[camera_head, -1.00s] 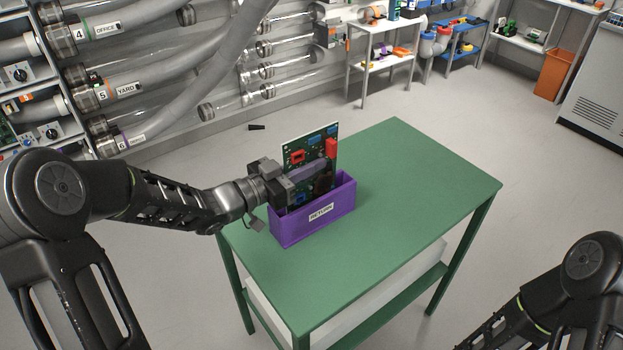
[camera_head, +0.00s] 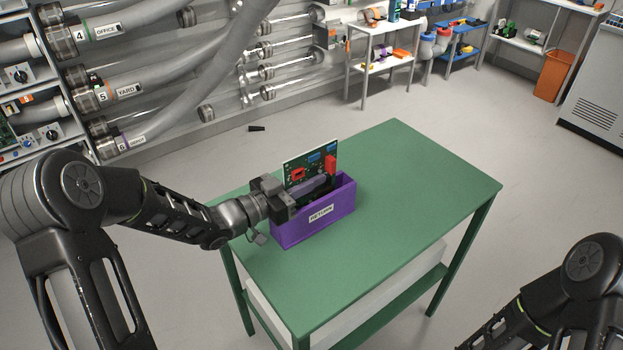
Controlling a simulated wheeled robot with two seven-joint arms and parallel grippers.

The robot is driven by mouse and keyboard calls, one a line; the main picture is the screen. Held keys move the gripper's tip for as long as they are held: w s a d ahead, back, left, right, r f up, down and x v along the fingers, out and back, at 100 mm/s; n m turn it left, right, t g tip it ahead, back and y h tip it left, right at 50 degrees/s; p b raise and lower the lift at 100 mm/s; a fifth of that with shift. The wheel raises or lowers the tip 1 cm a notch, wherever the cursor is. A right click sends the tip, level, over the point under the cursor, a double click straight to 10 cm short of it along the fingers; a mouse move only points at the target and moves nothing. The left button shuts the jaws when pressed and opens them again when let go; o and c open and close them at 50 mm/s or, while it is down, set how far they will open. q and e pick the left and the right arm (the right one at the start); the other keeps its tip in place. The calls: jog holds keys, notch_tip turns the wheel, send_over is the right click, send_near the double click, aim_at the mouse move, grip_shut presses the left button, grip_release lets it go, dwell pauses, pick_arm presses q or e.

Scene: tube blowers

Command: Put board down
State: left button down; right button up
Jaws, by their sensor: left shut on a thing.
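A green circuit board (camera_head: 321,160) with red and blue parts stands upright in a purple bin (camera_head: 313,222) labelled RETURN. Its lower part is hidden behind the bin's front wall, so I cannot tell whether it touches the bin's floor. My left gripper (camera_head: 307,190) is shut on the board, at the bin's left end and about the height of its rim. My right arm shows at the lower right; its gripper is out of the picture.
The bin stands on a green table (camera_head: 410,190) whose right and front parts are bare. Grey tubes and pipes line the wall at the left. A white shelf (camera_head: 380,66) with small items stands at the back. An orange bin (camera_head: 553,76) is at the far right.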

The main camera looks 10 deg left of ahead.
pick_arm(q)
jog(key=shift+f, duration=0.2)
jog(key=c, duration=1.5)
grip_release()
jog(key=shift+c, duration=0.2)
jog(key=shift+r, duration=0.1)
jog(key=v, duration=1.2)
jog(key=shift+r+b, duration=0.15)
jog(key=shift+b, duration=0.3)
